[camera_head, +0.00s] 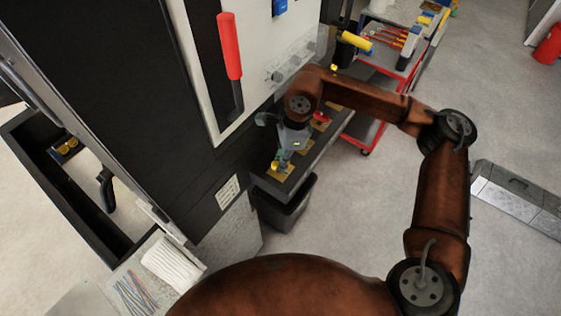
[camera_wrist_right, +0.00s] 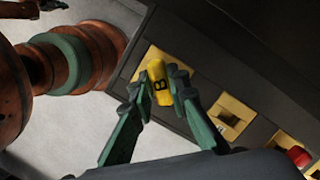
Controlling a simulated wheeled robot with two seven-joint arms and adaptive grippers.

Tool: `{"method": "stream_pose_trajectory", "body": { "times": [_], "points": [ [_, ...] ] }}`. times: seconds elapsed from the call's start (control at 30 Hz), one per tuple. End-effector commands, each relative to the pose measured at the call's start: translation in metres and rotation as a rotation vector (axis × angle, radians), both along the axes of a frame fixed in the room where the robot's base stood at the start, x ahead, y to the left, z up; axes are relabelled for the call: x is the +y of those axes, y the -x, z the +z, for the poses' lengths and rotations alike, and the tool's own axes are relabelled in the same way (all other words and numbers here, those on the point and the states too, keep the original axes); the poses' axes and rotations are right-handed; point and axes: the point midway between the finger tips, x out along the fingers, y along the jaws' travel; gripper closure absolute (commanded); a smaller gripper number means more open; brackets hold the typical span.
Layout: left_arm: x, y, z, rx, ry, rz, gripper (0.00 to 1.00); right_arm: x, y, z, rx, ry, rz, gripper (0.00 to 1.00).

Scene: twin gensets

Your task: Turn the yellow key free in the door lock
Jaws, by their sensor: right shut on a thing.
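The yellow key (camera_wrist_right: 158,86), marked with a dark "8", stands in a lock on a brass-coloured plate (camera_wrist_right: 147,60) in the right wrist view. In the head view the key (camera_head: 276,165) shows small below my right gripper (camera_head: 281,158). In the right wrist view my right gripper (camera_wrist_right: 160,90) has its two green fingers on either side of the key and is shut on it. The lock's opening is hidden behind the key and fingers. My left gripper is not in view.
More brass plates (camera_wrist_right: 231,117) follow along the same dark ledge, one with a red knob (camera_wrist_right: 298,156). A dark bin (camera_head: 287,206) stands under the ledge. A large red handle (camera_head: 229,46) is on the cabinet above. A red tool cart (camera_head: 364,135) stands behind my arm.

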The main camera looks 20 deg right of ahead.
Motion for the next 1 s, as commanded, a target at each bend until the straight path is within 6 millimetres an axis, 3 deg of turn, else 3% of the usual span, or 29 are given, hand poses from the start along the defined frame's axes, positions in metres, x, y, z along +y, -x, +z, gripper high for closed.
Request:
{"method": "stream_pose_trajectory", "body": {
  "times": [0.5, 0.63, 0.93, 0.97, 1.0],
  "points": [
    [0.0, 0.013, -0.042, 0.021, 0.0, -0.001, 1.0, 0.001, -0.001, -0.004, 0.002, -0.002, 0.71, 1.0],
    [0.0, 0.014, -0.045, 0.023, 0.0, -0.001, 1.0, 0.001, 0.0, -0.001, 0.003, 0.0, 0.793, 1.0],
    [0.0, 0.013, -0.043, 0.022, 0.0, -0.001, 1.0, 0.002, 0.001, 0.001, 0.006, 0.0, 0.802, 1.0],
    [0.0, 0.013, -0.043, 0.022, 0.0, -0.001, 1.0, 0.002, 0.001, 0.001, 0.006, 0.0, 0.802, 0.83],
    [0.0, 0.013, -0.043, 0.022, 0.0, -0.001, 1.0, 0.002, 0.001, 0.001, 0.006, 0.001, 0.801, 0.8]
  ]
}}
